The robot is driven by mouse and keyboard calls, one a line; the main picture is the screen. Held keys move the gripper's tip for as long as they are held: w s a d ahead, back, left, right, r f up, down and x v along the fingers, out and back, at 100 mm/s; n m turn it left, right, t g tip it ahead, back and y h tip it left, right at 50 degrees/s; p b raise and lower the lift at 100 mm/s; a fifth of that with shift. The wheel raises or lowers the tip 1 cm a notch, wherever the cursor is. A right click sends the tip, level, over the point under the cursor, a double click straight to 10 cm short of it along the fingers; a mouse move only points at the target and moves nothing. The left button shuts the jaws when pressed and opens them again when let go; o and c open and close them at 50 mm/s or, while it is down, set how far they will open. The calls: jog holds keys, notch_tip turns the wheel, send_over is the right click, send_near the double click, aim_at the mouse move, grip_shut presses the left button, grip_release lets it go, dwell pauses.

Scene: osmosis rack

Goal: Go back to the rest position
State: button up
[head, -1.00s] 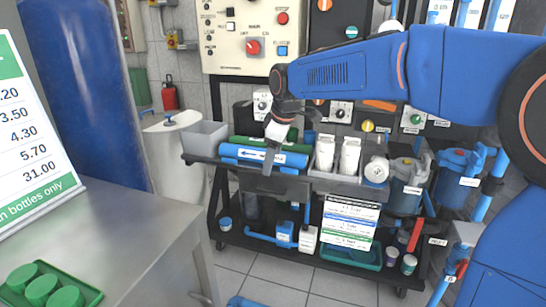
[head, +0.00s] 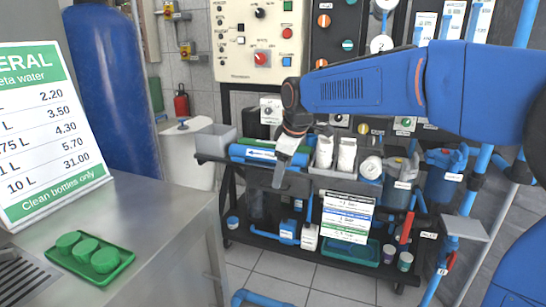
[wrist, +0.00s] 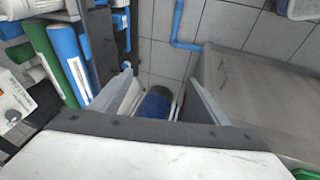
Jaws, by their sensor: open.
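My gripper (head: 281,172) hangs from my blue arm in the middle of the head view, in front of the black cart. In the wrist view my gripper (wrist: 155,88) shows its two fingers spread apart with nothing held between them. A dark blue cylinder, far below, shows through the gap. In the head view the fingers overlap the cart's upper shelf; whether they touch anything there cannot be told.
The black cart (head: 262,238) holds blue and green cylinders, white bags and jugs. A metal counter (head: 150,212) with a green tray (head: 66,262) of green caps stands at left. A price sign (head: 50,135) stands on it. Tiled floor (head: 300,275) shows in front of the cart.

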jog(key=s+d+m, duration=0.4)
jog(key=s+d, duration=0.5)
jog(key=s+d+f+m, duration=0.3)
jog(key=s+d, duration=0.1)
jog(key=s, duration=0.4)
jog(key=s+d+f+m+h, duration=0.1)
jog(key=s+d+f+m, duration=0.2)
jog(key=s, duration=0.6)
jog(key=s+d+f+m+t, duration=0.1)
jog(key=s+d+f+m, duration=0.2)
jog(key=s+d+f, duration=0.2)
jog(key=s+d, duration=0.2)
jog(key=s, duration=0.1)
jog(key=shift+s+m+h, duration=0.2)
jog(key=shift+m+h, duration=0.1)
jog(key=shift+h, duration=0.1)
jog(key=shift+f, duration=0.1)
